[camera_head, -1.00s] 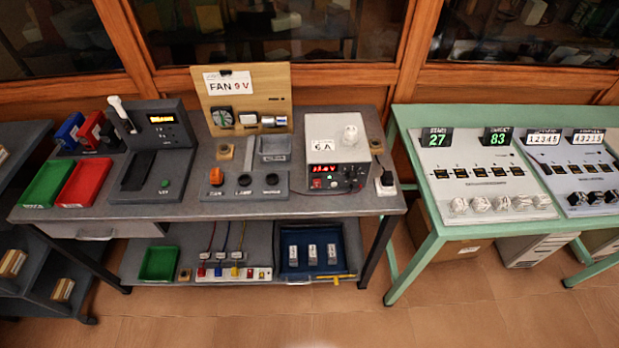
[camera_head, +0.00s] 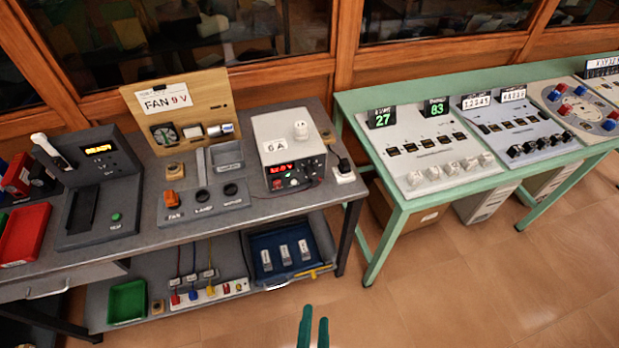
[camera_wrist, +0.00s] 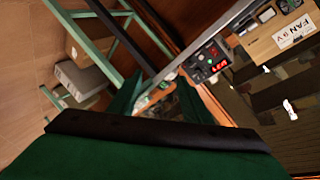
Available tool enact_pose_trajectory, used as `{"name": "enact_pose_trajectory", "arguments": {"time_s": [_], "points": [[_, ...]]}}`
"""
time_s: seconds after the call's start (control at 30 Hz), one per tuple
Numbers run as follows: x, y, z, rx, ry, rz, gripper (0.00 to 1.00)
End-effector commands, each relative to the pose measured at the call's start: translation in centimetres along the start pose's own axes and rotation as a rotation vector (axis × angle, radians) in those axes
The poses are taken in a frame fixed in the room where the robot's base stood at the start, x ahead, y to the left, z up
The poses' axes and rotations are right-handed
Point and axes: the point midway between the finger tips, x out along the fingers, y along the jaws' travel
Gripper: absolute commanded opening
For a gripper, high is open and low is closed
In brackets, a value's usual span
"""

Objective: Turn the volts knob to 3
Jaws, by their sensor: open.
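The power supply (camera_head: 285,140) is a pale box standing at the right end of the grey bench. Its dark front panel (camera_head: 297,172) has a lit red display (camera_head: 281,170) and small knobs and sockets; I cannot read which is the volts knob, nor its setting.
A "FAN 9 V" board (camera_head: 180,113) stands behind an orange switch (camera_head: 173,199) and dark knobs. A green table (camera_head: 368,165) with consoles is at the right. A lower shelf holds a blue tray (camera_head: 262,245) and a green tray (camera_head: 127,301). The floor in front is clear.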

Motion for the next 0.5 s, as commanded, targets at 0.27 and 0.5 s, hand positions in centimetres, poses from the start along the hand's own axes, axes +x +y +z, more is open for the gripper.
{"name": "enact_pose_trajectory", "arguments": {"time_s": [0.27,0.5], "points": [[10.7,-1.5,-0.4,0.775,-0.062,-0.045,0.44],[18.9,-5.7,-3.3,1.379,-0.222,-0.115,0.44]]}}
